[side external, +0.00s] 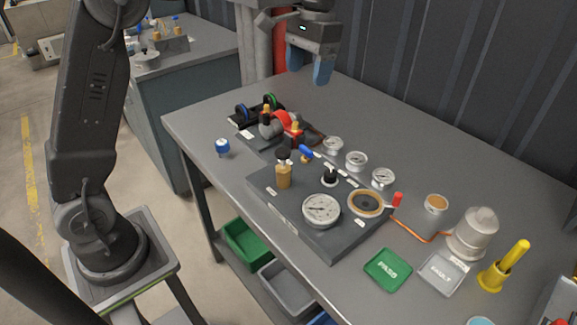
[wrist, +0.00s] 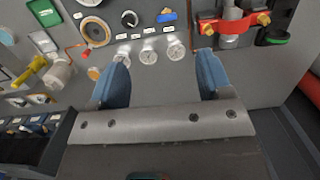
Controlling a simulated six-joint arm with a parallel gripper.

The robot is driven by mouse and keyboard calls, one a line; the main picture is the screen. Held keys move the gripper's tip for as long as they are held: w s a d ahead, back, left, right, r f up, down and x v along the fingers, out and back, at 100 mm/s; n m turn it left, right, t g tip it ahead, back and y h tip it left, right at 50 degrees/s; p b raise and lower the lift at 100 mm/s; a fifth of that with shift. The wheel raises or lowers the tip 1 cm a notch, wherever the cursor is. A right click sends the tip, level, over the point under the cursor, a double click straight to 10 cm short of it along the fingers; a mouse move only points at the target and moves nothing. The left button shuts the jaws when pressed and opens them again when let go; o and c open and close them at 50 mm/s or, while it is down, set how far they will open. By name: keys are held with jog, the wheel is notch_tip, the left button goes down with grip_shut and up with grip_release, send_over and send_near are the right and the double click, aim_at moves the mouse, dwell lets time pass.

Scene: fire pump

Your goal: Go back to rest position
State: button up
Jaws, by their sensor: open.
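My gripper (side external: 322,78) is at the top of the side view, raised above the back of the grey table (side external: 410,130). Its blue fingers point down. In the wrist view my gripper (wrist: 158,80) shows two blue fingers spread apart with nothing between them. Beyond the fingertips lies the fire pump panel (side external: 325,243) with its gauges, well below and apart from the gripper. The pump with a red part (side external: 282,118) sits on the table to the left of the panel.
Three small gauges (side external: 356,160) stand behind the panel. A blue-capped part (side external: 222,147) sits near the left table edge. A green tray (side external: 388,269), a grey tray (side external: 443,271) and a yellow-handled part (side external: 503,268) are at the right. A corrugated wall (side external: 450,70) rises behind the table.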

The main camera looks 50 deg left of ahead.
jog(key=s+d+r+t, duration=0.15)
jog(key=s+t, duration=0.25)
jog(key=s, duration=1)
jog(key=s+f+t, duration=0.3)
jog(key=s+f, duration=0.2)
jog(key=s, duration=0.5)
jog(key=shift+s+f, duration=0.35)
jog(key=shift+s, duration=0.05)
